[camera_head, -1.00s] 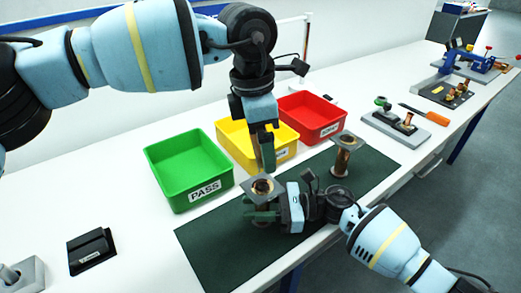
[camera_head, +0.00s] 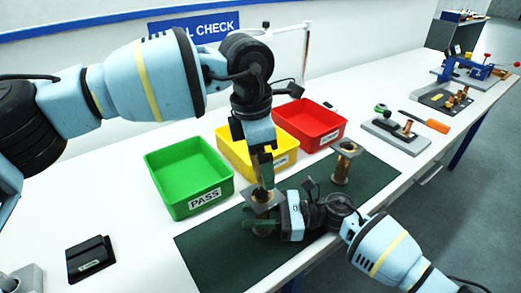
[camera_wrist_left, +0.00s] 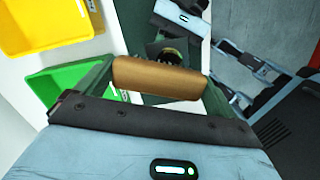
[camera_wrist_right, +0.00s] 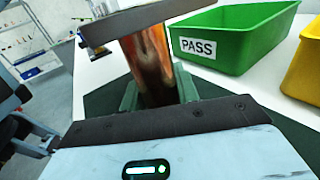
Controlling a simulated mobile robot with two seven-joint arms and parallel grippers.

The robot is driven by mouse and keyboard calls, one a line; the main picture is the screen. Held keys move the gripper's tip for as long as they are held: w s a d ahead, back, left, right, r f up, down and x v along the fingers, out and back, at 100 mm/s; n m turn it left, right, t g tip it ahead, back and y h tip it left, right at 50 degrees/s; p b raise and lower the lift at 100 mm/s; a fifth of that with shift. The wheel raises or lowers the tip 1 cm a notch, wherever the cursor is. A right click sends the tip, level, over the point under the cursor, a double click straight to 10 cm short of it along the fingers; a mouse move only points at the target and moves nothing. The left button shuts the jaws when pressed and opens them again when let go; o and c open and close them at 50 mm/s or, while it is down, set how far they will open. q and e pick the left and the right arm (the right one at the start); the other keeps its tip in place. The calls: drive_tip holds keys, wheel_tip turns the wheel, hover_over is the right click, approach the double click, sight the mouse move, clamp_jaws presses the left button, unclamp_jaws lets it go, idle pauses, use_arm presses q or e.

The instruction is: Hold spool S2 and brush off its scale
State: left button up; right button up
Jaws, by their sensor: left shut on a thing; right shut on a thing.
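A copper-coloured spool with square grey end flanges (camera_head: 258,198) stands upright at the left part of the dark green mat (camera_head: 222,262). My right gripper (camera_head: 264,222) is shut on its body from the side; the copper body (camera_wrist_right: 152,65) shows between the fingers in the right wrist view. My left gripper (camera_head: 263,172) points down just above the spool. It is shut on a brush with a brown wooden handle (camera_wrist_left: 157,80). Dark bristles show behind the handle, over the spool's top; whether they touch it I cannot tell. No spool label is readable.
A second spool (camera_head: 341,168) stands at the mat's far right. Green PASS (camera_head: 181,204), yellow (camera_head: 228,158) and red (camera_head: 334,138) bins line the back. A grey fixture (camera_head: 405,141) and an orange-handled tool (camera_head: 432,124) lie right. A black block (camera_head: 90,257) lies left.

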use_arm(q)
drive_tip(key=shift+f, duration=1.75)
drive_tip(key=shift+f, duration=0.45)
drive_tip(key=shift+s+d, duration=0.15)
drive_tip(key=shift+s, duration=0.45)
drive_tip(key=shift+s+d, duration=0.15)
drive_tip(key=shift+s, duration=0.45)
drive_tip(key=shift+s+d+f, duration=0.1)
drive_tip(key=shift+s, duration=0.5)
